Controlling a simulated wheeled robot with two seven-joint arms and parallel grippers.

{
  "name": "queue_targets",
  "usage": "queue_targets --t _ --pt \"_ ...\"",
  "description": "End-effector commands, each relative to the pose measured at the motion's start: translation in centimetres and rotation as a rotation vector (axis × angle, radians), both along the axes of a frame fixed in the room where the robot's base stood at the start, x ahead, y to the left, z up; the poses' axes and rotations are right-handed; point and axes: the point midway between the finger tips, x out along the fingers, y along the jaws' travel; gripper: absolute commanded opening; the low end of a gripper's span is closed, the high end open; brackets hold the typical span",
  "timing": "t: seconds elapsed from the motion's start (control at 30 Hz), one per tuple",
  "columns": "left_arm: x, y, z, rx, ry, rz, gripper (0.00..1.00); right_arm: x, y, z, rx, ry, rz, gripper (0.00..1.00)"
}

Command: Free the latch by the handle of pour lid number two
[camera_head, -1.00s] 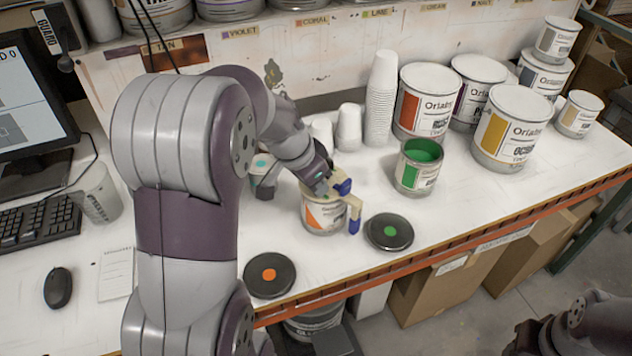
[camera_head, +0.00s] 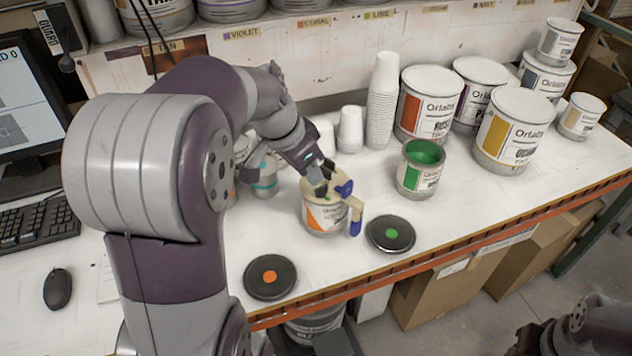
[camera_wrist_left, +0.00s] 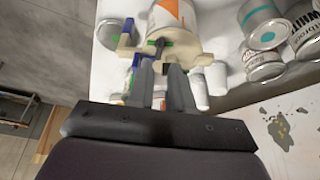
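A paint can with an orange label (camera_head: 322,217) stands on the bench. A beige pour lid (camera_head: 312,193) sits on it, with a blue-tipped spout or handle part (camera_head: 355,215) over its right side. My left gripper (camera_head: 322,180) is at the top of this lid, next to a blue piece (camera_head: 344,188). In the left wrist view, my left gripper's two grey fingers (camera_wrist_left: 165,72) stand apart at the lid (camera_wrist_left: 190,55), close to a small dark part with green (camera_wrist_left: 160,43). I cannot tell whether they touch it. No number is readable on the lid.
An open green paint can (camera_head: 417,172) stands to the right. Two dark round lids, one with an orange dot (camera_head: 270,277) and one with a green dot (camera_head: 390,234), lie in front. Stacked white cups (camera_head: 382,105) and large cans (camera_head: 512,130) stand behind.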

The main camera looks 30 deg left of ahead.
Motion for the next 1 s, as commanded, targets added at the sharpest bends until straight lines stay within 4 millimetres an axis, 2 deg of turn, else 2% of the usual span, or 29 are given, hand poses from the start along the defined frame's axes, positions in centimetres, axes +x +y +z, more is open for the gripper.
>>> queue_targets --t 0.1,0.17,0.2,0.27,0.87,0.93,1.0 --pt "-1.0 0.5 2.8 0.002 -0.004 0.002 0.2 0.0 0.0 -0.4 0.0 0.0 0.0 0.43" --pt "-1.6 0.7 4.0 0.002 -0.002 0.002 0.2 0.0 0.0 -0.4 0.0 0.0 0.0 0.43" --pt "-1.8 0.8 5.6 0.001 0.001 0.002 0.2 0.0 0.0 1.3 0.0 0.001 0.0 0.43" --pt "-2.1 0.9 6.1 -0.001 0.002 0.001 0.2 0.0 0.0 2.0 0.0 -0.001 0.0 0.43" --pt "-2.4 1.0 6.1 -0.002 0.002 0.003 0.2 0.0 0.0 2.1 0.0 0.0 0.0 0.43" --pt "-2.1 1.2 6.1 -0.015 0.0 0.065 0.2 0.0 0.0 2.1 0.0 0.0 0.0 0.43" --pt "-2.1 2.1 5.1 -0.027 0.006 0.239 0.2 0.0 0.0 2.0 0.0 0.0 0.0 0.43"
